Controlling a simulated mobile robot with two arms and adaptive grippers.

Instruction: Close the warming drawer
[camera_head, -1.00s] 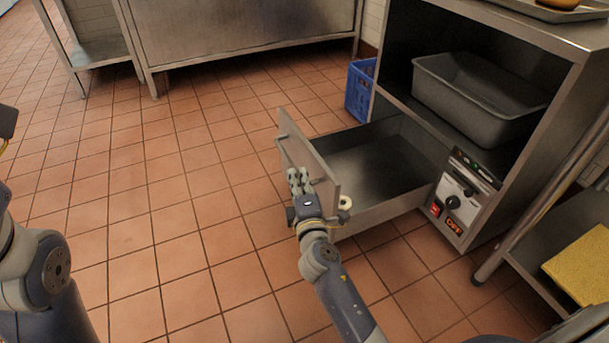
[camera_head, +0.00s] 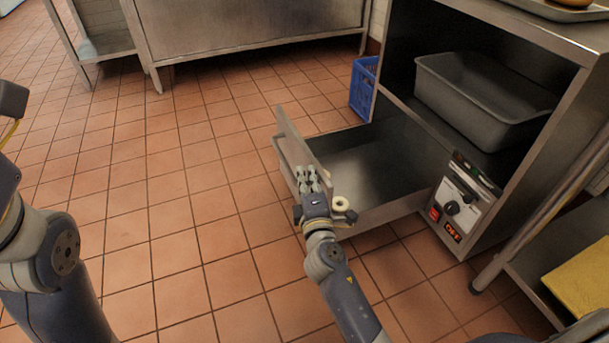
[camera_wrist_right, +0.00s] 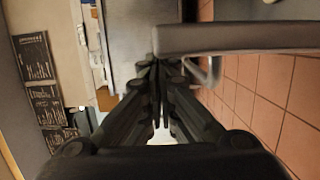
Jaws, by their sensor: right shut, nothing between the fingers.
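The warming drawer (camera_head: 385,209) stands pulled out of the steel cabinet, low down, with its empty-looking inside visible from above. Its upright front panel (camera_head: 297,140) faces left. My right gripper (camera_head: 309,172) is shut and empty, at the near part of this panel; contact is hard to tell. In the right wrist view, the gripper's closed fingers (camera_wrist_right: 158,90) point at a grey metal surface, with a pale bar (camera_wrist_right: 240,38) to their right. My left arm shows at the left edge of the head view, but its gripper fingers are out of frame.
A control box with a dial (camera_head: 457,205) sits right of the drawer. A grey bin (camera_head: 485,100) rests on the shelf above. A blue crate (camera_head: 363,88) stands behind the drawer. A small pale ring (camera_head: 340,203) shows beside my gripper. The tiled floor left is clear.

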